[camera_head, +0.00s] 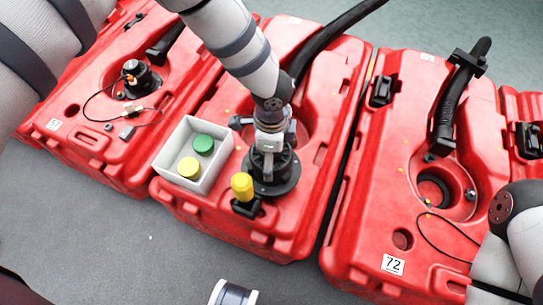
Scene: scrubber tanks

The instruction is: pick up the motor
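A black motor (272,172) with a round flange sits upright on the middle red tank. My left gripper (268,143) points down right over the top of this motor, at or touching it. Its fingertips blend with the dark motor parts, so I cannot tell whether they are closed on it. A second black motor (139,82) with a thin cable sits on the left red tank. My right arm shows at the lower right edge, but its gripper is not in view.
A white box (167,166) with a green and a yellow cap stands beside the motor. A yellow-capped part (242,186) is in front of it. The right tank (405,145), labelled 72, has an open round hole. A thick black hose (335,30) runs behind my gripper.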

